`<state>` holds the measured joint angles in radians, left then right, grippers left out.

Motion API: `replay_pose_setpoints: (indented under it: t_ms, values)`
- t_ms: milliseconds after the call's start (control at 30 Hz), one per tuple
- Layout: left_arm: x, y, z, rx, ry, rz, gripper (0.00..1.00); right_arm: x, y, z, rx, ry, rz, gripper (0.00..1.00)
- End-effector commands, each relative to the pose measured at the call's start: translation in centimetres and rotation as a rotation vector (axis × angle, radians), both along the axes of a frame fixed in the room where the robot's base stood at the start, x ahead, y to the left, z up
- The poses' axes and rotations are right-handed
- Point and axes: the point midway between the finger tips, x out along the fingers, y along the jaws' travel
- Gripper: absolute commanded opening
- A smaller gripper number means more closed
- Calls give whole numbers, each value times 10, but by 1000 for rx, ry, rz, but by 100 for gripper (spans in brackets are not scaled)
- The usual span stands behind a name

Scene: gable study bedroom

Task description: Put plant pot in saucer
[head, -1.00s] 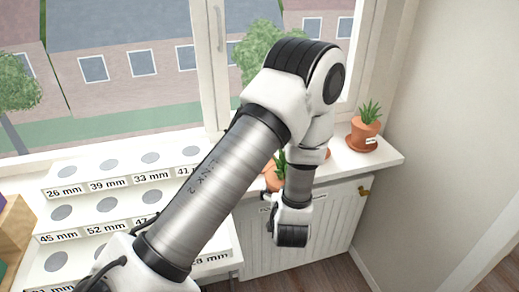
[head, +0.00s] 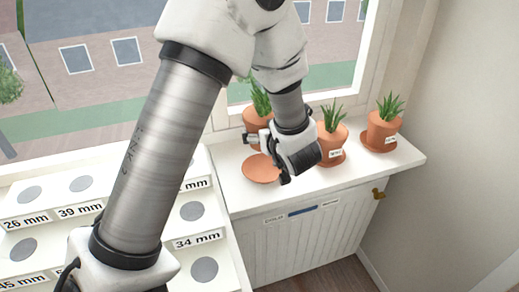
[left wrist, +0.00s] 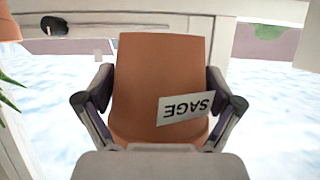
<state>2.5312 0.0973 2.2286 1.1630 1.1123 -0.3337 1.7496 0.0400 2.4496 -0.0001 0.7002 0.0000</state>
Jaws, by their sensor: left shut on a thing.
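The terracotta plant pot (head: 256,118), with a spiky green plant, stands at the far left of the pots in the head view. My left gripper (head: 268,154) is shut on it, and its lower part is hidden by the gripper. In the left wrist view the pot (left wrist: 158,75) sits between both fingers, upside down in the picture, with a white SAGE label. An empty terracotta saucer (head: 259,170) lies on the white sill, just below and in front of the held pot. I cannot tell whether the pot touches the sill. My right gripper is out of view.
Two more potted plants stand to the right, one close to my gripper (head: 331,146) and one farther right (head: 381,133), each on a saucer. A stepped white rack (head: 60,228) with size labels lies at left.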

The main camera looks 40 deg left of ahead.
Motion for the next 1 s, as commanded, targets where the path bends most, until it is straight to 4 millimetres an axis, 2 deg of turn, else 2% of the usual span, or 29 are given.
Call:
replay_pose_setpoints:
  t_ms: [133, 500, 867, 900, 1000]
  values:
    - [0, 0, -33, 1, 5, -1, 22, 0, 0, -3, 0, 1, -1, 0]
    - [0, 0, -85, 2, 2, -1, 22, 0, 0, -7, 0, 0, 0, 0]
    - [0, 0, -91, 1, -1, -1, 22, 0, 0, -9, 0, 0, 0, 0]
    - [0, 0, -92, -1, 0, 0, 99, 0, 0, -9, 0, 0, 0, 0]
    - [-1, 0, -91, -1, 0, 0, 100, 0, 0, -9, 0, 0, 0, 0]
